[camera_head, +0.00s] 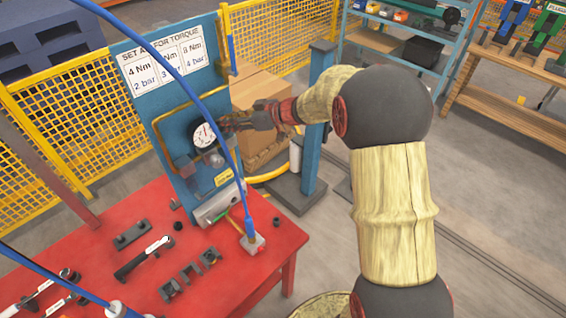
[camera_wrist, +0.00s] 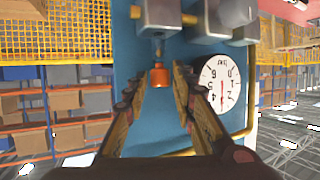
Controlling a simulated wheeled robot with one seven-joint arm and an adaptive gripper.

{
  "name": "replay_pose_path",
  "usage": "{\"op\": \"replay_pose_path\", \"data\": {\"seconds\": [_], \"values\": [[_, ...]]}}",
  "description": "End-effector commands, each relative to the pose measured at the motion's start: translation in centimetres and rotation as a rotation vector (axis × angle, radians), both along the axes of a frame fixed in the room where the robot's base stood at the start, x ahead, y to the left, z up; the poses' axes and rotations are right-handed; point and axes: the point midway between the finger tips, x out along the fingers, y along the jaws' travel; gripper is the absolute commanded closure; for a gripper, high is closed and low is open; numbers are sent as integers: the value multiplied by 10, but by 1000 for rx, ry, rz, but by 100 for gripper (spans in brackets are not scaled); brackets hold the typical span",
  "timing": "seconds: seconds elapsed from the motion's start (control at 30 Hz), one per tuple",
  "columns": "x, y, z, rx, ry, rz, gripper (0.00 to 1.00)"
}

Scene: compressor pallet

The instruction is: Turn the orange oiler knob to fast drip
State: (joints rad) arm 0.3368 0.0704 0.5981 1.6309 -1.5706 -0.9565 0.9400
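The orange oiler knob (camera_wrist: 160,77) shows in the wrist view, on the end of a small fitting below a grey block (camera_wrist: 160,14). My gripper (camera_wrist: 158,84) is open, with one finger on each side of the knob. Gaps show between the knob and both fingers, so I see no contact. In the head view my gripper (camera_head: 234,124) reaches in from the right, close to the blue panel (camera_head: 168,110) beside the dial. I cannot make out the knob in that view. The knob's setting cannot be read.
A white dial gauge (camera_wrist: 219,84) sits close beside the right finger in the wrist view; the head view shows it too (camera_head: 203,135). A yellow pipe (camera_head: 157,126) runs along the panel. A blue hose (camera_head: 216,110) hangs in front. The red table (camera_head: 230,281) holds several dark parts.

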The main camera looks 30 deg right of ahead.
Motion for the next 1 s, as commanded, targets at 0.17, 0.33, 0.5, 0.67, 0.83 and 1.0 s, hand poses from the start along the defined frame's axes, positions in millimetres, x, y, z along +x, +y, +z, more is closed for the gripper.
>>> {"op": "replay_pose_path", "data": {"seconds": [0.17, 0.33, 0.5, 0.67, 0.83, 1.0], "values": [[-2, 2, -4, 0, -3, -67, 74], [-2, 3, -4, -1, -4, -128, 74], [-3, 4, -4, 0, -3, -188, 74], [-3, 5, -4, -1, -4, -241, 74], [-4, 6, -4, 0, -3, -295, 74], [-4, 7, -4, 1, -3, -345, 74]]}}
